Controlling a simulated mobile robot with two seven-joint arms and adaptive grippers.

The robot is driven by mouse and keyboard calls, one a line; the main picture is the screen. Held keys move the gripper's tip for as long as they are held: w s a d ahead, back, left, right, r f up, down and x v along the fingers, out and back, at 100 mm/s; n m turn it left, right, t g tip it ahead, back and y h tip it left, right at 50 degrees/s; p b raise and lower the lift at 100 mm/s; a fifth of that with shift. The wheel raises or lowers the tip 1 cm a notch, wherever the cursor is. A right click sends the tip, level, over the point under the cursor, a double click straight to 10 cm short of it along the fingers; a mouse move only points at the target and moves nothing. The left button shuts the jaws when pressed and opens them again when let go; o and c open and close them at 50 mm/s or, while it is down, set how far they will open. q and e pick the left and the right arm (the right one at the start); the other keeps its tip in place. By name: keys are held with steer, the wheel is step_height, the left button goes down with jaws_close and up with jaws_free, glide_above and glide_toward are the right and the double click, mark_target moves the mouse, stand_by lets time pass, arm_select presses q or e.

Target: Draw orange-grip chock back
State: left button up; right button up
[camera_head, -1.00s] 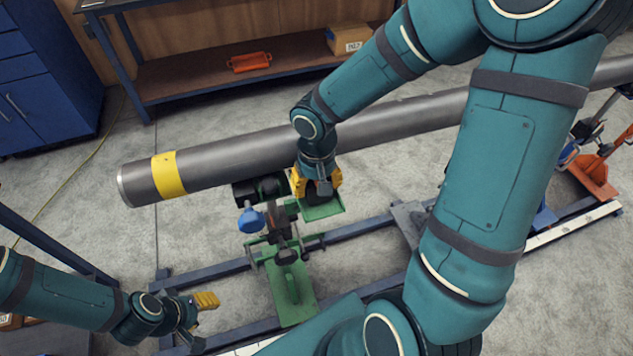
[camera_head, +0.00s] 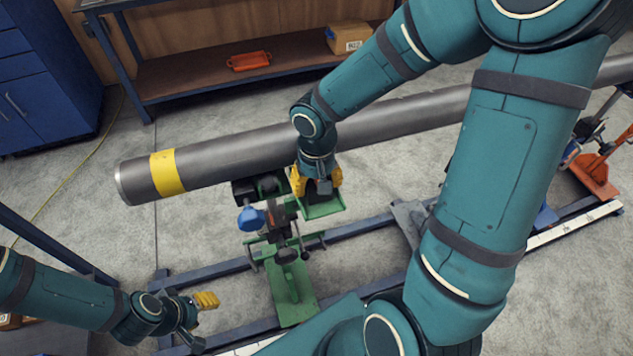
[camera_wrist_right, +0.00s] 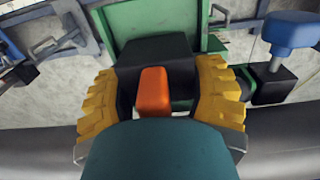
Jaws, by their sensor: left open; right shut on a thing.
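The orange-grip chock shows in the right wrist view as a black block with an orange grip (camera_wrist_right: 153,92) standing on it. My right gripper (camera_wrist_right: 156,78) has its yellow fingers on both sides of the black block and is shut on it. My left gripper (camera_head: 206,301) is open and empty at the lower left, away from the pipe.
A green stand (camera_head: 290,285) with a blue knob (camera_head: 251,219) is just left of my right gripper. Blue rails (camera_head: 215,270) run along the floor.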

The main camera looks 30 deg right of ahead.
stand_by(0.4)
steer(key=o, duration=1.4)
steer(key=shift+o, duration=0.2)
steer(key=shift+r, duration=0.15)
steer(key=shift+r+p, duration=2.6)
steer(key=shift+r, duration=0.8)
